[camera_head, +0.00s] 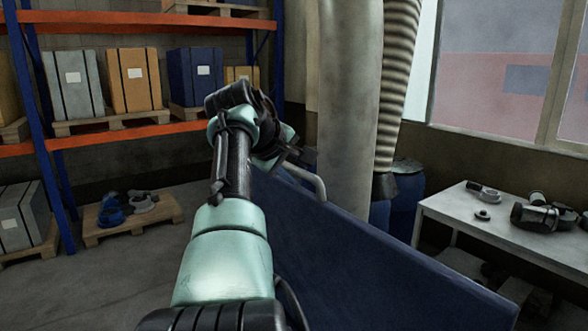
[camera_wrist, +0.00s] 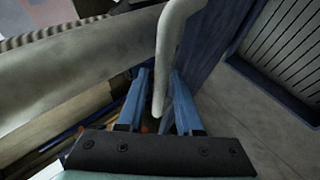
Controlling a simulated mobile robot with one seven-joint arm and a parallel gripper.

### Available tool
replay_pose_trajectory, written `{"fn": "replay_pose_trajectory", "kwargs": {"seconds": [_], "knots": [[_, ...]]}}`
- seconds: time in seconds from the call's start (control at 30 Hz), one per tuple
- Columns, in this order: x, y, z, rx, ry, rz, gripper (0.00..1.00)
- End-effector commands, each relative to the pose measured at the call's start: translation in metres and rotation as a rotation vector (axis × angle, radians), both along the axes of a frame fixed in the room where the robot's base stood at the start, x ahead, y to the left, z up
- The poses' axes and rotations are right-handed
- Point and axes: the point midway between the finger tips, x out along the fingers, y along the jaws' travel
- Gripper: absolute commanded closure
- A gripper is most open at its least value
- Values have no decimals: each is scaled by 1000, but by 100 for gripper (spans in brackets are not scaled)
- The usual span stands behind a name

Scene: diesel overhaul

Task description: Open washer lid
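The washer lid (camera_head: 400,260) is a large dark blue panel slanting across the middle and lower right of the head view. It also shows as a blue panel in the wrist view (camera_wrist: 207,45). A pale grey bar handle (camera_head: 318,183) stands out at the panel's far left end. My gripper (camera_head: 304,158) is at this handle. In the wrist view, the handle (camera_wrist: 170,50) runs down between my two blue fingers (camera_wrist: 158,90). Slim gaps show beside the bar, so the fingers look open around it. Contact between bar and fingers cannot be told.
A thick grey column (camera_head: 348,100) and a ribbed hose (camera_head: 397,80) stand just behind the handle. Blue drums (camera_head: 405,195) are behind the panel. A white table (camera_head: 480,222) with metal parts is at right, a loaded shelf rack (camera_head: 120,135) at left. A slatted, blue-edged surface (camera_wrist: 285,45) shows in the wrist view.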

Motion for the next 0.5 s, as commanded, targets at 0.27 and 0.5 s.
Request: {"fn": "replay_pose_trajectory", "kwargs": {"seconds": [0.27, 0.5], "knots": [[-1, 1, -6, 2, 11, 1, 50], [-9, 5, -1, 2, 5, 0, 50]]}}
